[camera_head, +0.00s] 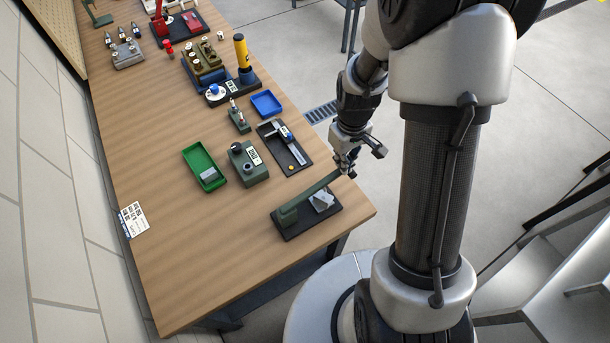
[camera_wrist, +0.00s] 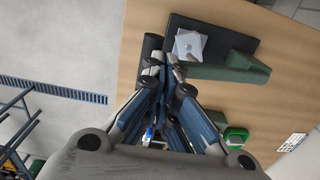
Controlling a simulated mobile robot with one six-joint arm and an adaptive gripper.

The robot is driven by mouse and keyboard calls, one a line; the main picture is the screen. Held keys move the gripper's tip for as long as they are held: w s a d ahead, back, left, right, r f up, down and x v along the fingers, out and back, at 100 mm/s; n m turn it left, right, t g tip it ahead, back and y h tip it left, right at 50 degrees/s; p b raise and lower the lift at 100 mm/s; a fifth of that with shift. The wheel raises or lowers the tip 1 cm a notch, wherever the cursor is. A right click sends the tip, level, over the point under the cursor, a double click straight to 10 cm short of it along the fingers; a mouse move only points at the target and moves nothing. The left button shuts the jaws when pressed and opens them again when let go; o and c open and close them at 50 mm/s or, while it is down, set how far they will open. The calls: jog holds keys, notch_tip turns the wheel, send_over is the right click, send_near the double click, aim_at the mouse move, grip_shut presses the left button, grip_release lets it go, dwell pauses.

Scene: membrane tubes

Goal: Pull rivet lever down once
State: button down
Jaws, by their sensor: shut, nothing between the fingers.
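The rivet lever (camera_head: 316,187) is a long green bar on a green post (camera_head: 287,215), fixed to a black base plate (camera_head: 300,227) at the table's near right corner. The bar rises from the post toward my gripper. A pale metal block (camera_head: 322,199) sits on the plate under the bar; it also shows in the wrist view (camera_wrist: 189,44). My gripper (camera_wrist: 170,60) is shut and empty at the bar's free end. A dark cylinder (camera_wrist: 151,47), seemingly the lever's grip, lies right beside the fingertips; I cannot tell whether they touch. The fingers partly hide the bar's end.
A caliper on a black tray (camera_head: 283,143), a green gauge block (camera_head: 248,164), a green tray (camera_head: 205,165) and a blue tray (camera_head: 266,104) stand farther back. A printed card (camera_head: 134,219) lies at the left edge. The wooden table (camera_head: 200,270) is clear in front.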

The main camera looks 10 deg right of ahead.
jog(key=s+a+r+p, duration=0.1)
jog(key=a+r+p, duration=0.2)
jog(key=r+p, duration=0.2)
jog(key=s+a+r+p, duration=0.1)
jog(key=a+r+p, duration=0.2)
jog(key=r+p, duration=0.3)
notch_tip(320, 180, up, 5)
jog(key=shift+a+r, duration=0.1)
jog(key=shift+a, duration=0.2)
dwell(0.7)
dwell(0.5)
jog(key=s+m+t+b, duration=0.3)
jog(key=s+b, duration=1.2)
jog(key=b, duration=0.5)
jog(key=shift+d+r+m+t, duration=0.2)
jog(key=shift+r+m+t, duration=0.1)
jog(key=shift+t, duration=0.5)
